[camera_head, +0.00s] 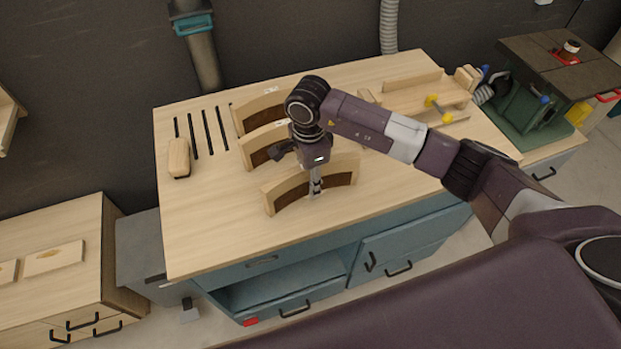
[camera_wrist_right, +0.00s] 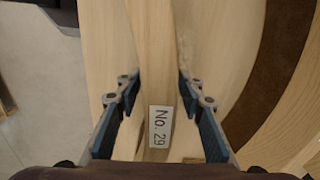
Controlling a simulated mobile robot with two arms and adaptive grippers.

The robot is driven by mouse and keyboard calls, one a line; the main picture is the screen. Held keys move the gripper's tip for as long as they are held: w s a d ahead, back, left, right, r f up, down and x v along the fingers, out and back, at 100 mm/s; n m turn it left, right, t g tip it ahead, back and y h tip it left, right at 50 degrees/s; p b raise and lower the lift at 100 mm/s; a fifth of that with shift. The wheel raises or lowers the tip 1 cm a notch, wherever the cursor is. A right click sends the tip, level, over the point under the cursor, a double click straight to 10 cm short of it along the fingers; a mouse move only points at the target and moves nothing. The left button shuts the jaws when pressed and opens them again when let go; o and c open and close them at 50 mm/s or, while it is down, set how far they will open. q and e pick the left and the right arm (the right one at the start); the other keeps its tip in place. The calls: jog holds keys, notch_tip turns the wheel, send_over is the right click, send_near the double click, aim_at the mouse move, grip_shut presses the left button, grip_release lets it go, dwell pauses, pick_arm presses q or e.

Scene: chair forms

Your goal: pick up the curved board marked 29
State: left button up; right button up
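The curved board marked 29 (camera_head: 283,191) stands on the workbench near its front edge, the frontmost of three curved boards. In the right wrist view the board (camera_wrist_right: 156,60) runs up the middle, with a white "No. 29" label on its edge. My right gripper (camera_head: 316,190) points down over the middle of this board and hides part of it. In the right wrist view my right gripper (camera_wrist_right: 160,112) is open, one finger on each side of the board, with gaps showing. My left gripper is not in view.
Two more curved boards, a middle one (camera_head: 255,150) and a back one (camera_head: 250,112), stand behind on the workbench (camera_head: 205,235). A wooden block (camera_head: 179,157) and dark slots lie left. Wooden parts with yellow knobs (camera_head: 432,101) lie right. The bench's front left is clear.

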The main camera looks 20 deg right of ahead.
grip_shut()
jog(key=shift+w+r, duration=0.1)
jog(key=shift+r, duration=0.05)
